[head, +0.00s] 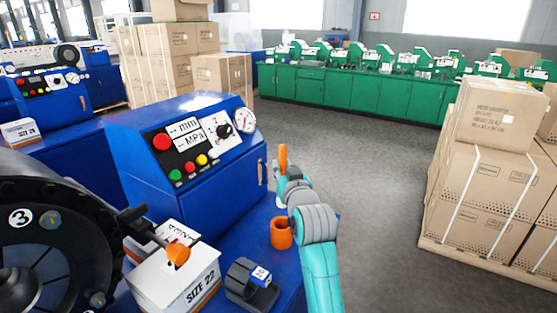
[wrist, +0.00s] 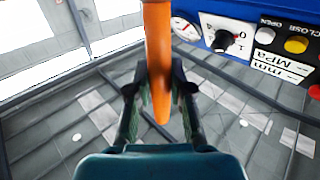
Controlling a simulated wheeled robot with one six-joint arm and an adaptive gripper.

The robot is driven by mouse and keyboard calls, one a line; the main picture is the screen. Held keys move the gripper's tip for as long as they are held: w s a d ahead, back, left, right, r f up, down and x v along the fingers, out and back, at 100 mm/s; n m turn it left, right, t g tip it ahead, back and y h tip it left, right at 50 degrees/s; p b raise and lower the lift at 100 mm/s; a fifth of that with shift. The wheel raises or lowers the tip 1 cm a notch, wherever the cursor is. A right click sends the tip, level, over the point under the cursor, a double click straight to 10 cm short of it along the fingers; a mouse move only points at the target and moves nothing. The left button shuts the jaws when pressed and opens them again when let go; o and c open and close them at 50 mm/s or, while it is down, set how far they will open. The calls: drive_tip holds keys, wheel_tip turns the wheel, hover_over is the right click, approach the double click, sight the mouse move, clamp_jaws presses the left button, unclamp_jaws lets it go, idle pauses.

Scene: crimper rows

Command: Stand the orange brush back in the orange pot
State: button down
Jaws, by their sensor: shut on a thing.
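My gripper (head: 282,174) is shut on the orange brush (head: 283,157), whose orange end rises above the fingers in the head view. In the wrist view the brush (wrist: 158,60) runs down between the two dark fingers (wrist: 158,95). Its other end is hidden or out of view. The orange pot (head: 281,234) stands upright on the blue bench top, left of my teal arm. The gripper and brush appear above the pot in the picture, apart from it. The inside of the pot is barely visible.
A blue control cabinet (head: 215,190) stands left of the gripper. Cartons (head: 490,190) stand at right; the grey floor between is clear.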

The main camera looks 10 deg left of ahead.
drive_tip(key=shift+a, duration=0.1)
idle(0.3)
drive_tip(key=shift+f, duration=2.9)
wheel_tip(320, 180, down, 8)
idle(2.8)
drive_tip(key=c, duration=1)
unclamp_jaws()
drive_tip(key=shift+o, duration=0.2)
drive_tip(key=shift+s, duration=0.1)
drive_tip(key=v, duration=1.2)
